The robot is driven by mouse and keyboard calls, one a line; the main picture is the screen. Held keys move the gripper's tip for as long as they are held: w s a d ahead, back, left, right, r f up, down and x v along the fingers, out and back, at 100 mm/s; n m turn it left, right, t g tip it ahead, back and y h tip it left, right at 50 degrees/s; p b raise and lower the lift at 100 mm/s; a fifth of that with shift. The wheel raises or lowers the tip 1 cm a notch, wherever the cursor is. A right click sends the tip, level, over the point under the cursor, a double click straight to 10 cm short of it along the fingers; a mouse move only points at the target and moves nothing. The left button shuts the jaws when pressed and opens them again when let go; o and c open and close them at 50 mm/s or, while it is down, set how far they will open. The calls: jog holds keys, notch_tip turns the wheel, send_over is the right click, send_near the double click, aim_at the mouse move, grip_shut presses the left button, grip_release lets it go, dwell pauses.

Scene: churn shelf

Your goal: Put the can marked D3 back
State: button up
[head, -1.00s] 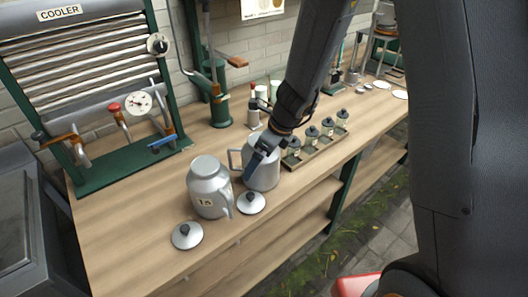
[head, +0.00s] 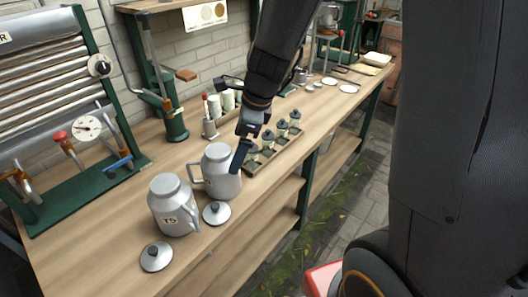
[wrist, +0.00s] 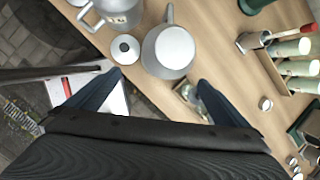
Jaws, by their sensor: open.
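Two grey metal cans stand upright on the wooden bench. The nearer can (head: 174,206) has a label that looks like T5; it also shows at the top of the wrist view (wrist: 117,12). The farther can (head: 219,178) has a handle on its left and no readable mark; it is at top centre in the wrist view (wrist: 168,48). I cannot read D3 anywhere. My gripper (head: 243,150) is open and empty, by the farther can's right side in the head view. Its fingers (wrist: 160,80) are apart in the wrist view, with no can between them.
Two loose lids lie near the cans, one in front (head: 156,257) and one between them (head: 217,213). A tray (head: 262,163) of several small dark-lidded jars is to the right. The cooler (head: 62,125) stands at left. Bare bench lies left of the cans.

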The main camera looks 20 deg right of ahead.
jog(key=s+d+n+h, duration=0.3)
jog(key=s+d+n, duration=0.6)
jog(key=n, duration=1.2)
jog(key=shift+s+d+r, duration=0.25)
jog(key=shift+s, duration=0.65)
notch_tip(320, 180, down, 4)
jog(key=b, duration=0.3)
jog(key=shift+r+g, duration=0.1)
jog(key=shift+g, duration=0.3)
